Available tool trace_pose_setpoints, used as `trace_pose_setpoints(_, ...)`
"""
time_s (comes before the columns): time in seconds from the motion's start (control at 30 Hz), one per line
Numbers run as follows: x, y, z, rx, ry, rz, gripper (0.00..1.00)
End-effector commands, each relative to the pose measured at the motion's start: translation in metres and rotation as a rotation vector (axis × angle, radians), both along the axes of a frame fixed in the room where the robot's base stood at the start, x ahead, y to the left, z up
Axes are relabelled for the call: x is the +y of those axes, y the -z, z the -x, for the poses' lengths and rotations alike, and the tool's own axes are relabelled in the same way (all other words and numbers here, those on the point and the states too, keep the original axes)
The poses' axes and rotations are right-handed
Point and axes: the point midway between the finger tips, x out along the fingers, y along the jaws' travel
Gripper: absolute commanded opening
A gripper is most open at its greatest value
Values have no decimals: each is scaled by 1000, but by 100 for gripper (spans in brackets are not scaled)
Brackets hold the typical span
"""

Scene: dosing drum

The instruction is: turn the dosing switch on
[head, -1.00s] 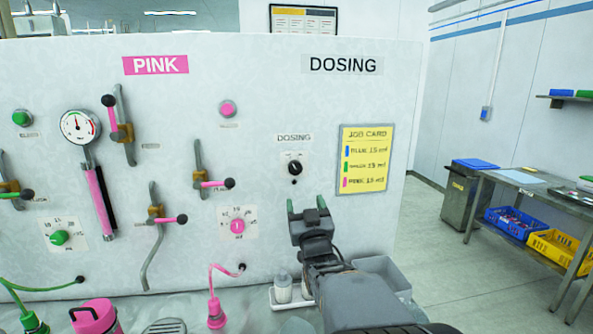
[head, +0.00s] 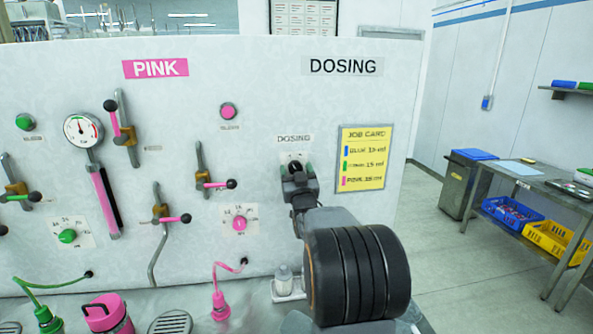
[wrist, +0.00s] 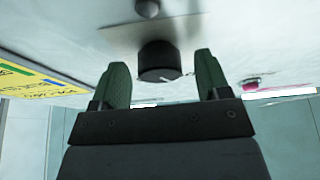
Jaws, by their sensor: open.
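The dosing switch is a dark round knob (head: 295,165) on a small pale plate under the small DOSING label on the panel. In the head view my gripper (head: 297,172) is in front of the plate and partly hides it. In the wrist view the knob (wrist: 159,62) shows between the two green fingertips of my gripper (wrist: 162,80). The fingers are open, one on each side, with a visible gap to the knob on both sides. The knob's pointer mark is not readable.
A yellow job card (head: 363,158) hangs right of the switch. A pink dial (head: 239,224) and pink-handled levers are to the left. A small bottle (head: 283,280) stands below on a white tray. A side table (head: 520,180) is at the far right.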

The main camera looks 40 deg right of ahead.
Motion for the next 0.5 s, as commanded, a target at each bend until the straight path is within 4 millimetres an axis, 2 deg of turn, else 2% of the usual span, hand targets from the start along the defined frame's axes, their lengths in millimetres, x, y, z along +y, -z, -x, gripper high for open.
trace_pose_setpoints(0.23,0,0,0,0,0,0,69)
trace_pose_setpoints(0.5,0,0,0,0,0,0,43)
